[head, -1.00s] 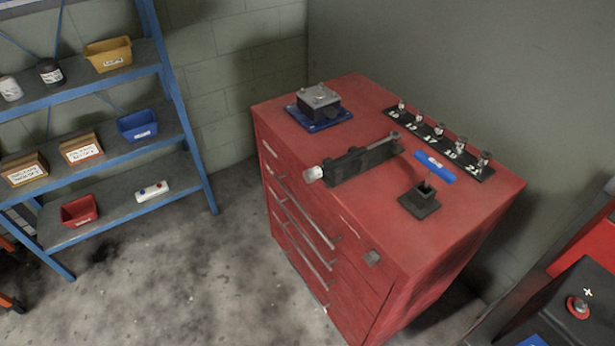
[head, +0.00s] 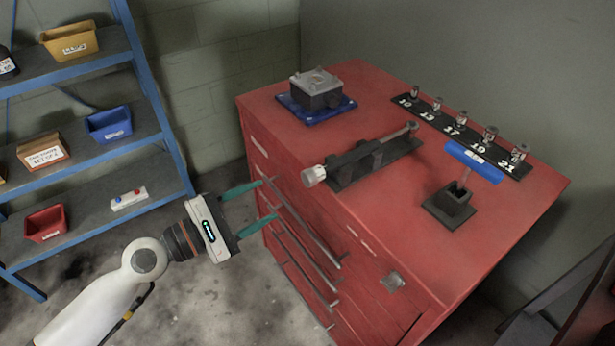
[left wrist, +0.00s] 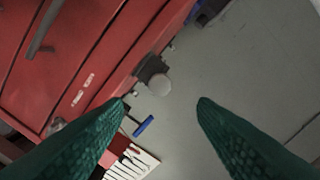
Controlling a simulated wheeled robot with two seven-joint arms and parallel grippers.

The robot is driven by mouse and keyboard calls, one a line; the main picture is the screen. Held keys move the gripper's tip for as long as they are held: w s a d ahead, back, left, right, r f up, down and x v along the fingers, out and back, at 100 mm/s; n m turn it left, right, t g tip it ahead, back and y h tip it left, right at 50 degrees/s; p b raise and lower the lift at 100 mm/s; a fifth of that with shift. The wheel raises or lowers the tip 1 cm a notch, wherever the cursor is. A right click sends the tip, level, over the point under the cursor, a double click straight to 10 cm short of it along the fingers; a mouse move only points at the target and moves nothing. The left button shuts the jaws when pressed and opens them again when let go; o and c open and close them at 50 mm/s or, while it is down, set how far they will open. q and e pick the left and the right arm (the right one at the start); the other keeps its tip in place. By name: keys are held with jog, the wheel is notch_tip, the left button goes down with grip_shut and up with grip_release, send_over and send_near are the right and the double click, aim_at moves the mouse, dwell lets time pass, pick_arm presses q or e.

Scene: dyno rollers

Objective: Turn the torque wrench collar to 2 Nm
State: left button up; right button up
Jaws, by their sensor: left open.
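The torque wrench (head: 370,157) lies in a dark cradle (head: 347,178) on top of the red cabinet (head: 290,150). Its pale round collar (head: 314,176) sticks out past the cabinet's left front edge. The left wrist view shows the collar end-on (left wrist: 160,85), between the fingertips in the picture. Its scale cannot be read. My left gripper (head: 269,200) is open and empty, left of and a little below the collar, apart from it, with its green fingers pointing towards the cabinet. My right gripper is not in view.
A blue-handled T-tool (head: 474,161) stands in a black holder (head: 449,207). Behind it is a numbered rail (head: 471,146) with several sockets. A grey block on a blue base (head: 316,103) sits at the back left. Drawer handles (head: 300,235) project from the cabinet front. A blue shelf (head: 150,95) stands left.

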aim_at(305, 180)
pick_arm(q)
jog(key=p+x, duration=0.3)
jog(key=x, duration=0.7)
jog(key=shift+d, duration=0.1)
jog(key=shift+w+d, duration=0.4)
jog(key=shift+d, duration=0.1)
jog(key=c, duration=1)
jog(key=shift+f+m, duration=0.1)
jog(key=shift+m, duration=0.3)
